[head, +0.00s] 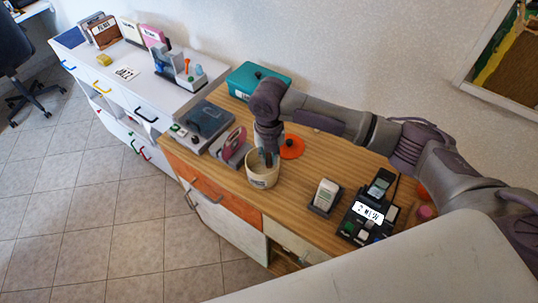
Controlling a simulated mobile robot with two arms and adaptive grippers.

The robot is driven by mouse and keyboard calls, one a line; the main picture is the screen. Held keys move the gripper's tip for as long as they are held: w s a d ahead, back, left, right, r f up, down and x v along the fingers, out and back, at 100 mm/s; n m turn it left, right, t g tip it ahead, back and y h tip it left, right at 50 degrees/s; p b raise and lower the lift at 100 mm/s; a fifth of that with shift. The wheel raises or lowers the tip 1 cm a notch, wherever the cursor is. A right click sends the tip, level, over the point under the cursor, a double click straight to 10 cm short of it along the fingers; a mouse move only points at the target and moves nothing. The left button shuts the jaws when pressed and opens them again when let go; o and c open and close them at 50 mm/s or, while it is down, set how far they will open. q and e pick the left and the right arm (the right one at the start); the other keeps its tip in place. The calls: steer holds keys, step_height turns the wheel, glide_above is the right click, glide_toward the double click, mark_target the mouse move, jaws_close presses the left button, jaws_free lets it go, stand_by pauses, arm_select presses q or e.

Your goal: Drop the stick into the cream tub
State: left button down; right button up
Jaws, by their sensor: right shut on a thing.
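The cream tub (263,181) stands on the wooden cabinet top, near its front edge. My right gripper (267,155) points down from above, with its fingertips at the tub's mouth. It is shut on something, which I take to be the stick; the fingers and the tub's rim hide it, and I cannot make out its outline. I cannot tell whether anything lies inside the tub. My left gripper is not in view.
An orange disc (291,147) lies right behind the tub, and a pink-and-grey iron-like object (233,147) stands to its left. A cordless phone (325,196) and a black desk phone (370,215) are to the right. A teal box (252,78) is at the back.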

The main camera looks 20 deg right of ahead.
mark_target(269, 160)
steer(key=o, duration=0.8)
steer(key=shift+r, duration=0.1)
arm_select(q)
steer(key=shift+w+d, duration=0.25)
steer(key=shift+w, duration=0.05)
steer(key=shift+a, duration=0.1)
arm_select(e)
step_height(269, 160, up, 12)
steer(key=shift+f, duration=0.1)
